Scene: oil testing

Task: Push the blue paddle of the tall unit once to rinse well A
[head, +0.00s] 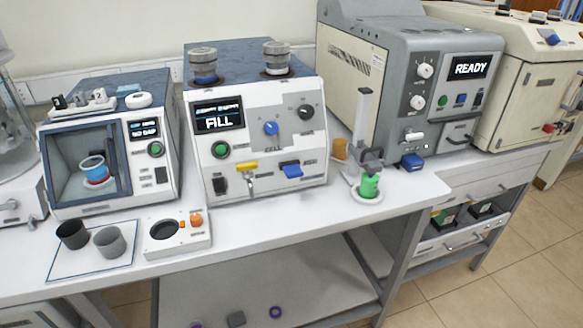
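The tall grey and cream unit (350,62) stands on the bench right of centre, its display reading READY. A blue paddle-like piece (411,161) sticks out low at its front, near the bench edge. The white middle unit (255,150), its display reading FILL, also has a blue paddle (291,171) low on its front, right of a yellow paddle (247,166). I cannot tell any well lettering. Neither gripper is in view, and nothing touches either blue piece.
A clear column with a green-filled cup (369,186) stands between the two units near the bench edge. A chamber unit (110,145) holds a blue and red cup. Dark and grey cups (108,242) sit on a mat beside a white plate device (177,235).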

